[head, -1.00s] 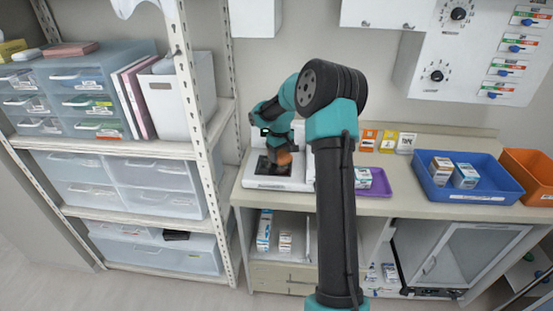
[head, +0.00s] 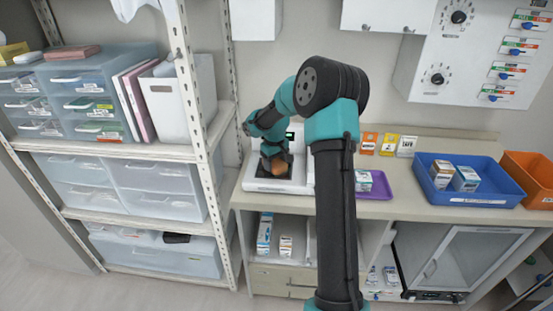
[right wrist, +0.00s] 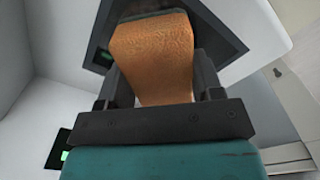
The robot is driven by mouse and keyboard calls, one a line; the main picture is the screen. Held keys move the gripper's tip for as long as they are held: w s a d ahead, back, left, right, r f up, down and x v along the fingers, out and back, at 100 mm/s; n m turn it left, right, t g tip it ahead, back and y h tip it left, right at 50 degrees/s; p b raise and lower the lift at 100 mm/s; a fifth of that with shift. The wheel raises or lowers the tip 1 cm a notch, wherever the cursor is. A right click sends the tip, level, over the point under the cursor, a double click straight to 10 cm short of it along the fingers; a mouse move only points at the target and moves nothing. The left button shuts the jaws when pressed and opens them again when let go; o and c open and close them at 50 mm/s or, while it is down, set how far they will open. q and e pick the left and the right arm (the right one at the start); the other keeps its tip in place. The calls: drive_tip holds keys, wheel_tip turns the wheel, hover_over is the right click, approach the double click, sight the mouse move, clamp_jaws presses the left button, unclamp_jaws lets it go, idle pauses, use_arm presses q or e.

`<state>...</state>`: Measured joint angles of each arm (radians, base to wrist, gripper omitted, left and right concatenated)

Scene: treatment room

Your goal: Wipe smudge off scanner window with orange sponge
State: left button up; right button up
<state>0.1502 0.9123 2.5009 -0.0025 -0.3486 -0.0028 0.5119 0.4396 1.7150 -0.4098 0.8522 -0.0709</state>
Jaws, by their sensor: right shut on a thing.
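My right gripper (right wrist: 155,98) is shut on the orange sponge (right wrist: 152,50), which sits between its two dark fingers. In the head view the sponge (head: 279,168) shows as a small orange patch under my right gripper (head: 273,160), over the dark window of the white scanner (head: 255,184) on the counter. In the right wrist view part of the dark scanner window (right wrist: 222,35) shows beside and behind the sponge. Whether the sponge touches the glass I cannot tell. The smudge cannot be made out. My left gripper is not in view.
A purple tray (head: 378,190) with a small box stands right of the scanner. A blue bin (head: 470,197) with boxes and an orange bin (head: 535,175) stand further right. A shelf post (head: 205,150) rises close on the left.

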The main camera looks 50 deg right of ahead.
sight(268, 177)
drive_tip(key=shift+s+a, duration=0.5)
drive_tip(key=shift+a, duration=0.25)
drive_tip(key=shift+s+a, duration=0.45)
drive_tip(key=shift+a, duration=0.3)
drive_tip(key=shift+s+a, duration=0.5)
drive_tip(key=shift+a, duration=0.25)
drive_tip(key=shift+w+a, duration=0.4)
drive_tip(key=shift+w, duration=0.35)
drive_tip(key=shift+w+d+r, duration=0.1)
drive_tip(key=shift+w+d, duration=0.35)
drive_tip(key=shift+d, duration=0.2)
drive_tip(key=shift+w+d+r, duration=0.1)
drive_tip(key=shift+w+d, duration=0.3)
drive_tip(key=shift+d, duration=0.25)
drive_tip(key=shift+w+d+f, duration=0.25)
drive_tip(key=shift+w+d, duration=0.2)
drive_tip(key=shift+d, duration=0.2)
drive_tip(key=shift+w+d+r, duration=0.15)
drive_tip(key=shift+d+r, duration=0.05)
drive_tip(key=shift+d, duration=0.05)
drive_tip(key=shift+w+d+f, duration=0.1)
drive_tip(key=shift+w+d, duration=0.45)
drive_tip(key=shift+d, duration=0.25)
drive_tip(key=shift+w+d, duration=0.5)
drive_tip(key=shift+d, duration=0.3)
drive_tip(key=shift+w+d, duration=0.4)
drive_tip(key=shift+d, duration=0.2)
wheel_tip(268, 177, up, 3)
drive_tip(key=shift+a, duration=0.1)
drive_tip(key=shift+r, duration=2.5)
